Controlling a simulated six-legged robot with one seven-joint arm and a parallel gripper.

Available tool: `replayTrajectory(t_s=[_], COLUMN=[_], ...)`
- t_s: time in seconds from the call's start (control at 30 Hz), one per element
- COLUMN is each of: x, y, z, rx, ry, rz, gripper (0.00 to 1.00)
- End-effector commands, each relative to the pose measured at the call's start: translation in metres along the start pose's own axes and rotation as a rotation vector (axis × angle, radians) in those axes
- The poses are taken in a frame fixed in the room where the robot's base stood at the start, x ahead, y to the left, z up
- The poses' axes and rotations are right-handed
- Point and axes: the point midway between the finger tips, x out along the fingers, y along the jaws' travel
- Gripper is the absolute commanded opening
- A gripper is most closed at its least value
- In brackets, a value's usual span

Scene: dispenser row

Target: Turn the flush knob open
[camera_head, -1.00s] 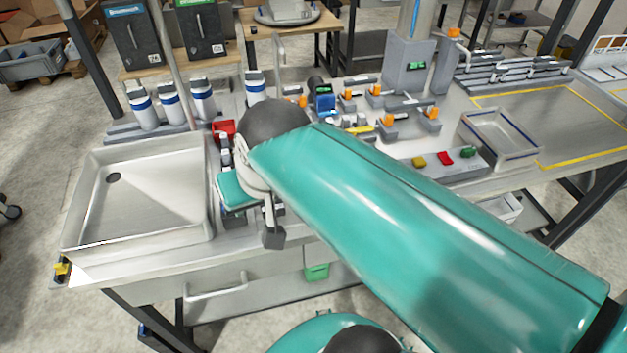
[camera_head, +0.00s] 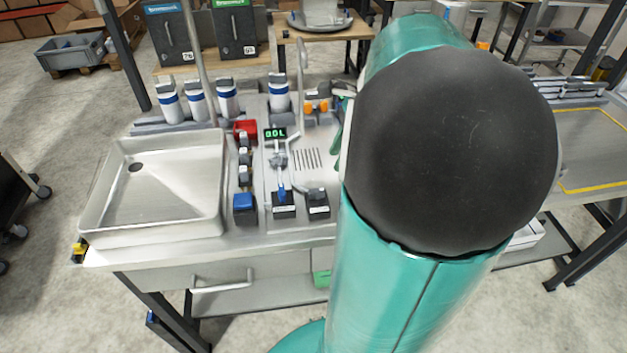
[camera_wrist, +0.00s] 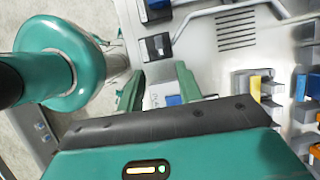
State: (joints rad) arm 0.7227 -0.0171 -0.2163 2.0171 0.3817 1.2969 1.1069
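In the head view a blue-handled control (camera_head: 282,194) on a black block stands at the front of the dispenser panel. A black knob block (camera_head: 318,203) is just right of it. Labels are too small to read, so I cannot tell which is the flush knob. In the wrist view, the black knob block (camera_wrist: 155,47) is beyond the fingers, and the blue-handled control (camera_wrist: 158,5) is at the top edge. My gripper (camera_wrist: 158,86) is open, its two teal fingers apart and touching neither block. In the head view my arm hides most of it.
A steel sink tray (camera_head: 165,185) lies left of the panel. A blue block (camera_head: 244,203) stands between them. White bottles (camera_head: 228,98) line the back, near a red part (camera_head: 246,129). A bent pipe (camera_head: 298,165) rises by the panel. My arm covers the bench's right side.

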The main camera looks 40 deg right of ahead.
Motion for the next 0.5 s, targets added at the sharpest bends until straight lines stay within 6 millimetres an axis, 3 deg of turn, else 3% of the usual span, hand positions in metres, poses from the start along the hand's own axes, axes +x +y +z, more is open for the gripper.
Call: replayTrajectory(t_s=[0.3,0.5], x=[0.065,0.096], y=[0.001,0.000], z=[0.001,0.001], rx=[-0.003,-0.006], ry=[-0.001,0.000], rz=[0.005,0.003], gripper=[0.35,0.35])
